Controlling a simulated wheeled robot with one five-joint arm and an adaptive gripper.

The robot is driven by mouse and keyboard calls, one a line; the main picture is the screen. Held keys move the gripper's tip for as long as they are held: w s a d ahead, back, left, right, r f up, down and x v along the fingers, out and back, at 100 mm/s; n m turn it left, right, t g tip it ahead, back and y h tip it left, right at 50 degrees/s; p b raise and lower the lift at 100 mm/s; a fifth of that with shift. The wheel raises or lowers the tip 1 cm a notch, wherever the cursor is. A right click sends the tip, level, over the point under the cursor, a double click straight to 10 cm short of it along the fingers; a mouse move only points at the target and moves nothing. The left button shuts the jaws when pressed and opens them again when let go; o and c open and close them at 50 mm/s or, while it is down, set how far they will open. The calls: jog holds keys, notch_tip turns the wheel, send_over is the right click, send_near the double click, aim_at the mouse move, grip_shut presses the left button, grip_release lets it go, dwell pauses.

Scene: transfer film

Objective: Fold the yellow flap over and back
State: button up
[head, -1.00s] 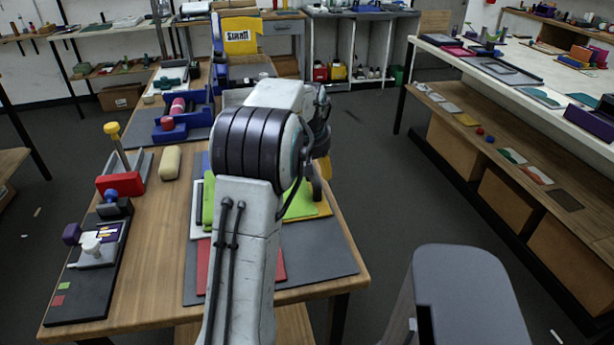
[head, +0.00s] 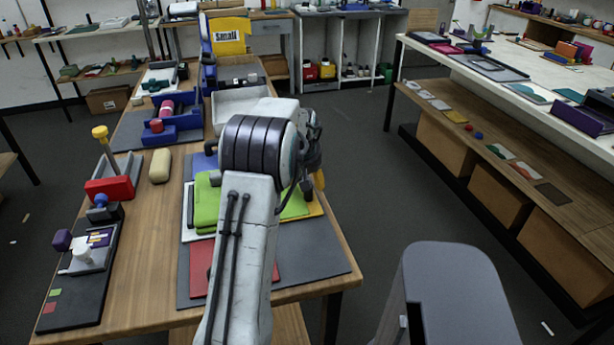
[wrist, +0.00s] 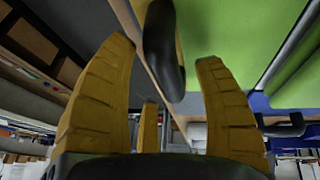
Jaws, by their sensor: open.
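A stack of coloured flaps lies on a grey mat (head: 315,252) on the wooden table. A narrow part of the yellow flap (head: 316,208) shows at the stack's right side, beside the green flap (head: 207,200); my arm covers much of the stack. In the wrist view, the green flap (wrist: 240,35) fills the upper right. A dark rounded handle (wrist: 164,50) with a yellow strip beside it lies between the tips of my gripper (wrist: 163,54). My gripper is open, its orange-yellow fingers apart on either side of the handle. I cannot tell whether they touch it.
A red flap (head: 202,265) lies at the near side and a blue one (head: 203,162) at the far side. A cream block (head: 160,165), a red tray (head: 112,187) and a black board (head: 75,285) stand left.

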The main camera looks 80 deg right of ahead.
jog(key=shift+f, duration=0.15)
jog(key=shift+c, duration=0.4)
grip_shut()
